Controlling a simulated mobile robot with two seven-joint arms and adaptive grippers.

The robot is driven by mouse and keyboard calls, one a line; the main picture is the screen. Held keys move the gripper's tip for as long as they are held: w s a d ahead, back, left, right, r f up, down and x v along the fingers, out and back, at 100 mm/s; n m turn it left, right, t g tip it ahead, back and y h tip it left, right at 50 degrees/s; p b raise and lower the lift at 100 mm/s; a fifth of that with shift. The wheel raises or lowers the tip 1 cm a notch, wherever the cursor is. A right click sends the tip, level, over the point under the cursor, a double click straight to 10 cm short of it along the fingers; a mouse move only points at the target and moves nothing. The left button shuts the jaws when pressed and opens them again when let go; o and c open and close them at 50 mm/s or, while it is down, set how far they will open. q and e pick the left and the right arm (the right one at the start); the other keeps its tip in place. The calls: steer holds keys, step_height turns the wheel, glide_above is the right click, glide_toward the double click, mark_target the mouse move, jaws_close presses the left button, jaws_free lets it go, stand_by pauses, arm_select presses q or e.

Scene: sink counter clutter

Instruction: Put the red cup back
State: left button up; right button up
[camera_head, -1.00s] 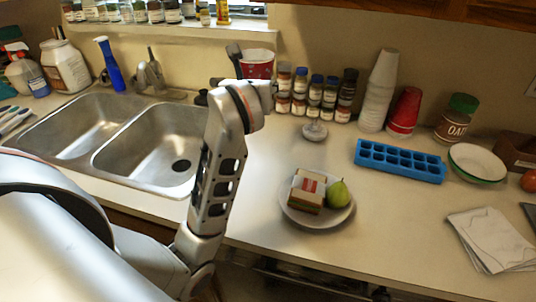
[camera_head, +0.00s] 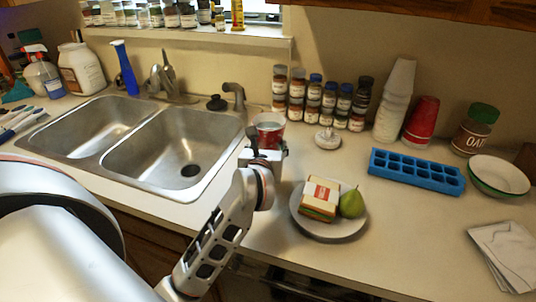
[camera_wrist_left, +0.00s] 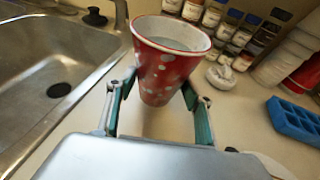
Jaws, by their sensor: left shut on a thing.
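The red cup (camera_head: 269,126) with white spots and a white rim stands upright in the jaws of my left gripper (camera_head: 265,146), just right of the sink. It also shows large in the left wrist view (camera_wrist_left: 166,66), with a finger on each side. My left gripper (camera_wrist_left: 159,92) is shut on it there. I cannot tell whether the cup's base touches the counter. A stack of red cups (camera_head: 421,123) stands farther right by the wall. My right gripper is not in view.
The double sink (camera_head: 150,150) and faucet (camera_head: 165,80) are at left. Spice jars (camera_head: 313,100) stand behind the cup. A plate (camera_head: 330,229) with a sandwich (camera_head: 320,200) and a pear (camera_head: 352,204) lies right of my gripper. White cups (camera_head: 394,103) and a blue ice tray (camera_head: 416,172) are beyond.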

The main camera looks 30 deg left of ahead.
arm_select(q)
steer(key=shift+f, duration=1.2)
steer(key=shift+f, duration=0.2)
steer(key=o, duration=0.7)
steer(key=shift+r, duration=0.15)
steer(key=shift+s+r, duration=0.1)
steer(key=shift+r, duration=0.05)
steer(key=v, duration=1.1)
steer(key=shift+s+d+r, duration=0.1)
steer(key=shift+s+d, duration=0.05)
steer(key=shift+s, duration=0.15)
